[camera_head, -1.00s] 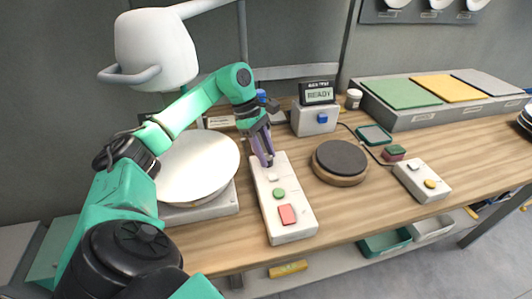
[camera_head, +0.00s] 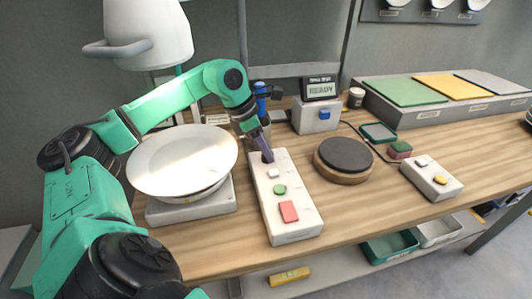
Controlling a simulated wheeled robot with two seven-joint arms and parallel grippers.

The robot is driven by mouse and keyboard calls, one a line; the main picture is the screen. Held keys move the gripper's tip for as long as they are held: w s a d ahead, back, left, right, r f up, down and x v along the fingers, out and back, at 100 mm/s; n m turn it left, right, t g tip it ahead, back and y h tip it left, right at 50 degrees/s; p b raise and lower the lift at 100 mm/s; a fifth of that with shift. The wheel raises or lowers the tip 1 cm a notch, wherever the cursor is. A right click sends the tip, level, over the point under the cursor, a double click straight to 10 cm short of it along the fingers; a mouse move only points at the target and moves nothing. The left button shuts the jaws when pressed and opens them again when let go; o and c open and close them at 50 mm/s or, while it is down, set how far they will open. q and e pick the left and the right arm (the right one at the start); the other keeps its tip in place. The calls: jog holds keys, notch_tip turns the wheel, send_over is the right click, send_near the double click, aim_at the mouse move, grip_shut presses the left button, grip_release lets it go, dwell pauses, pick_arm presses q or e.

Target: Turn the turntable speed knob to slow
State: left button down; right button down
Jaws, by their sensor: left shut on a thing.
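A long white control panel (camera_head: 298,226) lies on the table in the middle. On it are a red rectangular button (camera_head: 289,211), a green round button (camera_head: 280,190) and a small white control (camera_head: 273,173). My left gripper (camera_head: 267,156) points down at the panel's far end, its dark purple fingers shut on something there. The fingers cover what they hold, probably the speed knob, so its setting cannot be read. A round turntable (camera_head: 344,155) with a dark top stands right of the panel. My right gripper is not in view.
A white dish (camera_head: 180,155) sits on a pale base (camera_head: 190,208) at left, under a white dryer (camera_head: 148,35). A box with a READY display (camera_head: 320,89) stands behind. A small two-button box (camera_head: 432,180) and colored pads (camera_head: 402,93) are at right.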

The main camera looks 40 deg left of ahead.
pick_arm(q)
jog(key=shift+s+n+y, duration=0.1)
jog(key=shift+n+y, duration=0.2)
jog(key=shift+n, duration=0.7)
jog(key=shift+n+t+y, duration=0.3)
jog(key=shift+n+y, duration=0.1)
jog(key=shift+n, duration=0.5)
jog(key=n+p, duration=0.1)
jog(key=n, duration=0.1)
jog(key=n+y+p, duration=0.1)
jog(key=n, duration=0.1)
jog(key=shift+d+r, duration=0.1)
jog(key=shift+d, duration=0.1)
jog(key=shift+n+y+p, duration=0.5)
jog(key=shift+n+p, duration=0.1)
jog(key=shift+n, duration=0.1)
jog(key=shift+f, duration=0.2)
jog(key=c, duration=0.5)
grip_release()
jog(key=shift+r, duration=0.1)
